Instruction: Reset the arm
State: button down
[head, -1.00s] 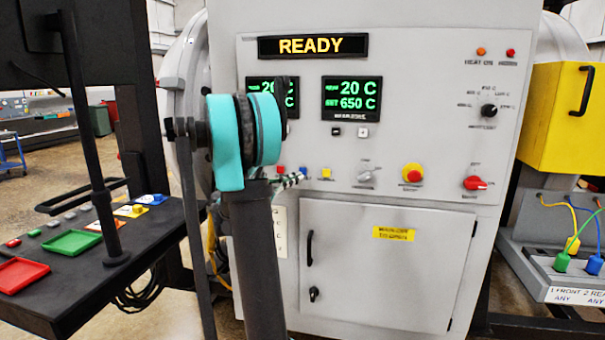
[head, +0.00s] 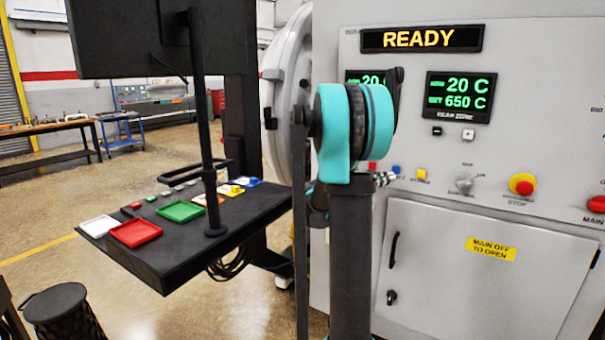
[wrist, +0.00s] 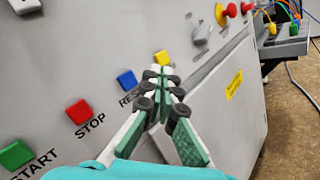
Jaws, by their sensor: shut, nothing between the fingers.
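My gripper (wrist: 160,75) is shut and empty in the wrist view, its green and white fingers meeting in front of the grey control panel (wrist: 70,50). The blue RESET button (wrist: 127,80) is just left of the fingertips, and a yellow button (wrist: 162,58) shows just beyond them. I cannot tell whether the tips touch the panel. In the head view my arm stands upright in front of the furnace cabinet (head: 470,225), and the fingertips (head: 384,179) show small beside the arm, near the panel's button row. The arm hides part of the left display.
The sign (head: 421,39) reads READY. A red and yellow stop knob (head: 522,184) is right on the panel. A black shelf (head: 160,265) with a red tray (head: 136,233) and a green tray (head: 180,211) stands left. Open floor lies beyond it.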

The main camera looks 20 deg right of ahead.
jog(key=shift+f, duration=0.1)
jog(key=s+a+f+m+t+y, duration=0.2)
jog(key=s+a+f+y, duration=0.3)
jog(key=f, duration=0.4)
jog(key=s+a+f+m+t+y, duration=0.2)
jog(key=s+a+f+y, duration=0.15)
jog(key=a+f, duration=0.4)
jog(key=s+a+f+m+t+y, duration=0.1)
jog(key=s+a+f+y, duration=0.3)
jog(key=a, duration=0.7)
jog(key=s+a+f+m+t+y, duration=0.1)
jog(key=s+a+f+m+y, duration=0.3)
jog(key=a+f+y, duration=0.3)
jog(key=s+a+f, duration=0.1)
jog(key=a, duration=0.3)
jog(key=shift+s+a+f+m, duration=0.2)
jog(key=shift+a+f+m, duration=0.1)
jog(key=shift+a+f, duration=0.05)
